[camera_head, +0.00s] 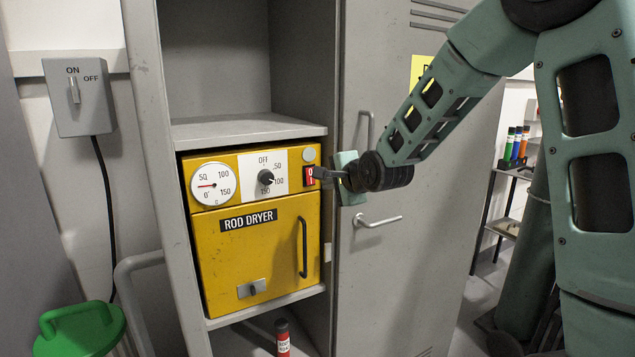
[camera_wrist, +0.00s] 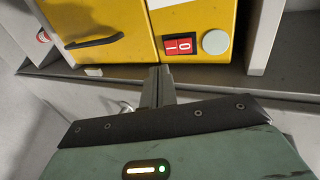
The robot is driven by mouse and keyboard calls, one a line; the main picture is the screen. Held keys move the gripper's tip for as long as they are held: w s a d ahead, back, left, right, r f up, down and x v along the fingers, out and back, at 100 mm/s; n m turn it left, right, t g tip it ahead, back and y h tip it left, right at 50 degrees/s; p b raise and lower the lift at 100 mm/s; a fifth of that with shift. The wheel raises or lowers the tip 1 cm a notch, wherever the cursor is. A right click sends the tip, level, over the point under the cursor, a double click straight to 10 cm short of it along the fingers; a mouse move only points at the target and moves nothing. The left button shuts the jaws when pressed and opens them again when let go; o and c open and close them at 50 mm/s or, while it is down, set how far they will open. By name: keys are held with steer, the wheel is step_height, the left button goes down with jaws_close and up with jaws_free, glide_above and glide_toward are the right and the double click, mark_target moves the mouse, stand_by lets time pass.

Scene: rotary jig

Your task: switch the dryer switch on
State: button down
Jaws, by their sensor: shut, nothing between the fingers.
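The yellow rod dryer (camera_head: 255,275) stands on a shelf in a grey cabinet. Its red rocker switch (camera_head: 309,176) is at the right end of the control panel, below a pale round lamp or button (camera_head: 309,155). In the wrist view the red switch (camera_wrist: 180,46) shows I and 0 marks; I cannot tell which side is pressed in. My gripper (camera_head: 319,174) is shut and empty, its tips close to the switch's right side. In the wrist view my gripper (camera_wrist: 159,70) has its tips just below the switch, apart in the picture; contact cannot be told.
The dryer has a gauge (camera_head: 213,184), a black dial (camera_head: 266,177) and a door handle (camera_head: 304,247). The grey cabinet door (camera_head: 400,260) stands right, behind my arm. An ON/OFF wall box (camera_head: 78,105) hangs left. A red-black cylinder (camera_head: 282,340) stands below the dryer.

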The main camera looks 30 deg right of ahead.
mark_target(312, 182)
steer(key=x, duration=0.2)
steer(key=p+x, duration=0.1)
steer(key=x, duration=0.1)
steer(key=r+p+x, duration=0.1)
steer(key=x, duration=0.1)
steer(key=shift+w, duration=0.45)
steer(key=shift+f, duration=0.1)
steer(key=shift+w+f+b, duration=0.15)
steer(key=shift+f+b, duration=0.2)
steer(key=shift+b, duration=0.3)
steer(key=shift+w+t+b, duration=0.1)
steer(key=shift+t+b, duration=0.25)
steer(key=shift+t, duration=0.05)
steer(key=shift+r+p, duration=0.3)
steer(key=shift+p, duration=0.05)
steer(key=shift+r, duration=0.1)
